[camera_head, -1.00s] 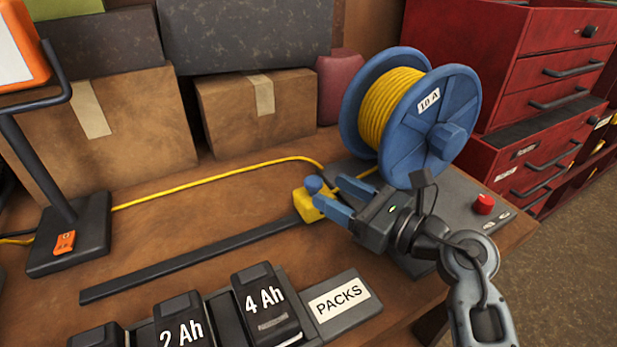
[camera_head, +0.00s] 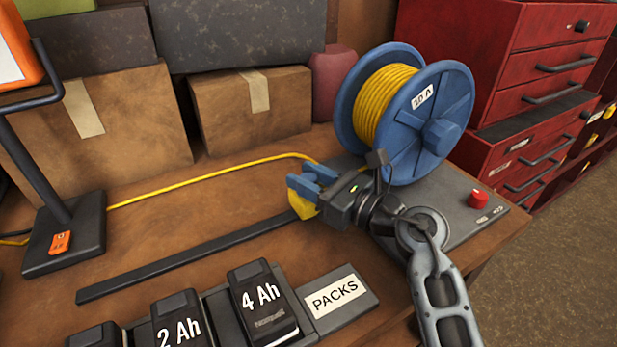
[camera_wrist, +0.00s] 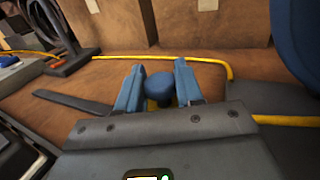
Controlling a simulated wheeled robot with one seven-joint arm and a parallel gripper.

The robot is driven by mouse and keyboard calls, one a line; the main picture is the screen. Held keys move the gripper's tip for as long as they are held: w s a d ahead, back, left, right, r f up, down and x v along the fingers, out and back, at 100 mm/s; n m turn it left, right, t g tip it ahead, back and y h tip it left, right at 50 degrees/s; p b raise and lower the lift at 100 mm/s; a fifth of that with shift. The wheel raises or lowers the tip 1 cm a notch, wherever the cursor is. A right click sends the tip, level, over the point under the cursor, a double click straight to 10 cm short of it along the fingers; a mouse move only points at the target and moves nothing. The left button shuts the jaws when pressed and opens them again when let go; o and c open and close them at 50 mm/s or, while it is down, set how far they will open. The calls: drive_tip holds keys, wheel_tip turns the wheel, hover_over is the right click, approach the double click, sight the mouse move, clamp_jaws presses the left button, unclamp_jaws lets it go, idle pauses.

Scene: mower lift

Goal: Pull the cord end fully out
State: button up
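The cord end is a yellow block (camera_head: 301,206) with a round blue knob, at the right end of a dark flat strip (camera_head: 190,258) on the bench. My gripper (camera_head: 306,180) is at the block, its blue fingers on either side of the knob. In the wrist view the knob (camera_wrist: 160,87) sits between the two fingers, with narrow gaps at its sides; the fingers look open. The yellow block is mostly hidden there. Yellow cord (camera_head: 215,176) runs behind across the bench. The blue reel (camera_head: 432,115) carries wound yellow cord (camera_head: 382,100).
A dark stand (camera_head: 68,235) is at the left. Battery packs (camera_head: 262,300) and a PACKS plate (camera_head: 337,296) line the front. Cardboard boxes (camera_head: 250,110) stand behind; red drawers (camera_head: 540,90) are at the right. A red knob (camera_head: 477,198) is on the reel's base. Bench left of my gripper is fairly clear.

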clamp_jaws()
drive_tip(key=s+a+p, duration=0.1)
drive_tip(key=a, duration=0.1)
drive_tip(key=s+a+p, duration=0.1)
drive_tip(key=s+a, duration=0.1)
drive_tip(key=s+a+p, duration=0.1)
drive_tip(key=s+a, duration=0.1)
drive_tip(key=a, duration=0.1)
drive_tip(key=shift+a+p, duration=0.1)
drive_tip(key=shift+p, duration=0.25)
drive_tip(key=shift+a, duration=0.15)
drive_tip(key=shift+o, duration=2.4)
unclamp_jaws()
drive_tip(key=shift+b+v, duration=0.35)
drive_tip(key=shift+v, duration=3.6)
